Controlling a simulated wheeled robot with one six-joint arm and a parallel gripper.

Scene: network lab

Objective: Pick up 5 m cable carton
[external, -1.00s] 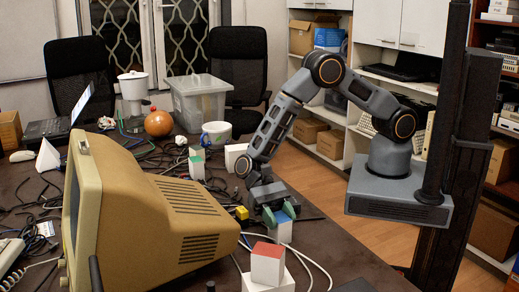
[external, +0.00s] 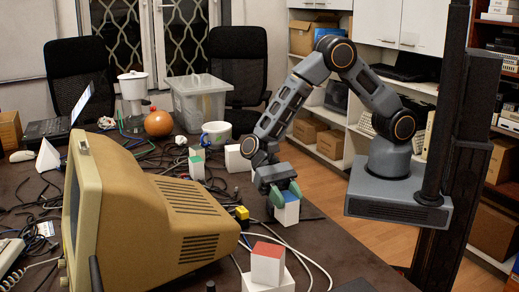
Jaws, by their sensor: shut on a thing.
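My gripper (external: 285,192) is shut on a small white carton with a blue top (external: 288,212). The fingers grip it from above near its top, and the carton hangs upright, apparently just above the table. A similar carton with a red top (external: 267,264) rests on a white box at the front. Another with a green top (external: 197,164) stands farther back on the table. No label is readable, so I cannot tell by print which one is the 5 m carton.
A beige monitor (external: 150,215) stands left of my gripper. A yellow block (external: 241,213) and loose cables lie close by. A white box (external: 238,158), a mug (external: 217,134) and a clear bin (external: 200,100) stand behind. The dark table's (external: 345,255) front right is fairly clear.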

